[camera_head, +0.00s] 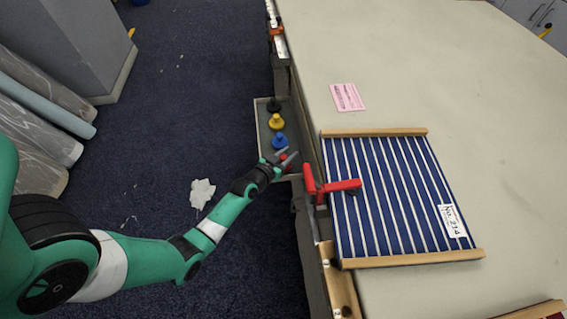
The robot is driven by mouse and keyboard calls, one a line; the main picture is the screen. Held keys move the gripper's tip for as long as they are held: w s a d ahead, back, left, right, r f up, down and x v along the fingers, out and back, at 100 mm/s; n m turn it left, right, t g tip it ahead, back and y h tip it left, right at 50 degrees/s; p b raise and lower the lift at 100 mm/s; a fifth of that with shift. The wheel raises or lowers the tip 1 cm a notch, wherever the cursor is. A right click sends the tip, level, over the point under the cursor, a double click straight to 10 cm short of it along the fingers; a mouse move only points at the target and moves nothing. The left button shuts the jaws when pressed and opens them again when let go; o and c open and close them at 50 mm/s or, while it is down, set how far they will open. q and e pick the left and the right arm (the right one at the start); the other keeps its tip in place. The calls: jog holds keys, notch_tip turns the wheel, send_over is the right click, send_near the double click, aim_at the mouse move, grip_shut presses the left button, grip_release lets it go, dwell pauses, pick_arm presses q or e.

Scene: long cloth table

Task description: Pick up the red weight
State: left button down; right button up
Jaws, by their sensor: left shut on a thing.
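The red weight (286,158) shows as a small patch of red between the fingers of my left gripper (287,159), at the near end of the narrow grey tray on the table's side. My left gripper is shut on it, and its fingers hide most of the weight. I cannot tell whether the weight touches the tray floor. My right gripper is not in view.
The tray (262,128) also holds a blue weight (279,141), a yellow weight (276,122) and a black weight (273,105). A red clamp (330,186) grips the table edge by a striped blue cloth panel (390,190). A pink card (347,97) lies on the table.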

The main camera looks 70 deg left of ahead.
pick_arm(q)
jog(key=shift+r, duration=0.1)
notch_tip(320, 180, up, 18)
jog(key=p, duration=0.9)
